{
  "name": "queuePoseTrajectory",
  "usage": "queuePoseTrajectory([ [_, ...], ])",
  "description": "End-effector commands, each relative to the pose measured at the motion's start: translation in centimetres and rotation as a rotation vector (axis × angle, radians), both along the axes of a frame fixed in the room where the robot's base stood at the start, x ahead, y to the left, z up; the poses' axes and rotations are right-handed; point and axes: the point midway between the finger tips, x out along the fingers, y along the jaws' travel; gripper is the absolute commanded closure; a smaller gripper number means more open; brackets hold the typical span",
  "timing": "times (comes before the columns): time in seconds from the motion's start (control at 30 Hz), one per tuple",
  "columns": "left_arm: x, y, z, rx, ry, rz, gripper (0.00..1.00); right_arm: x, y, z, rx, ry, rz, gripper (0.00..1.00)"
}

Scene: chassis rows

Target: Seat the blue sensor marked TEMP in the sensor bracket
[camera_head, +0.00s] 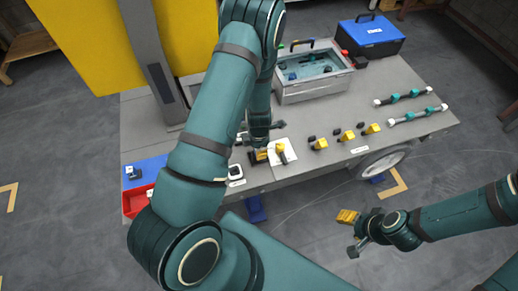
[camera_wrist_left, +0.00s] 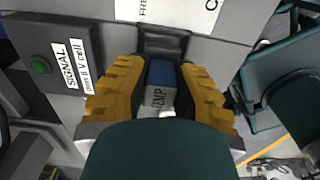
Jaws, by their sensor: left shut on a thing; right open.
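The blue sensor (camera_wrist_left: 160,80) with a white label reading TEMP is between the yellow-padded fingers of my left gripper (camera_wrist_left: 158,88) in the left wrist view. That gripper is shut on it. A dark grey bracket (camera_wrist_left: 163,42) lies directly beyond the sensor's far end; I cannot tell whether the sensor is inside it or just in front. In the head view my left gripper (camera_head: 259,155) is low at the bench's front edge, and its arm hides much around it. My right gripper (camera_head: 350,233) is open and empty, off the bench over the floor.
A box marked SIGNAL with a green button (camera_wrist_left: 39,67) is left of the bracket. On the bench (camera_head: 335,112) are a grey bin (camera_head: 313,88), several yellow pieces (camera_head: 347,135) and teal-and-white rods (camera_head: 418,114). A blue toolbox (camera_head: 372,36) is behind; a red tray (camera_head: 135,202) is left.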

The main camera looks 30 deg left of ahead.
Motion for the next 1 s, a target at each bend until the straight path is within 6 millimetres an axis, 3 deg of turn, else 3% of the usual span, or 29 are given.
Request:
queuePoseTrajectory([
  [0.8, 0.0, 0.0, -2.2, 0.000, 0.000, 0.001, 1.00, 0.0, 0.0, -1.6, 0.000, 0.000, 0.000, 0.49],
  [0.83, 0.0, 0.0, -2.1, 0.000, 0.000, 0.001, 0.67, 0.0, 0.0, -1.6, 0.000, 0.000, 0.000, 0.49],
  [0.87, 0.0, 0.0, -2.1, 0.000, 0.000, 0.001, 0.57, 0.0, 0.0, -1.5, 0.000, 0.000, 0.000, 0.49],
  [0.9, 0.0, 0.0, -2.0, 0.000, 0.000, 0.001, 0.49, 0.0, 0.0, -1.5, 0.000, 0.000, 0.000, 0.49],
  [1.0, 0.0, 0.0, -2.0, 0.000, 0.000, 0.001, 0.49, 0.0, 0.0, -1.5, 0.000, 0.000, 0.000, 0.49],
])
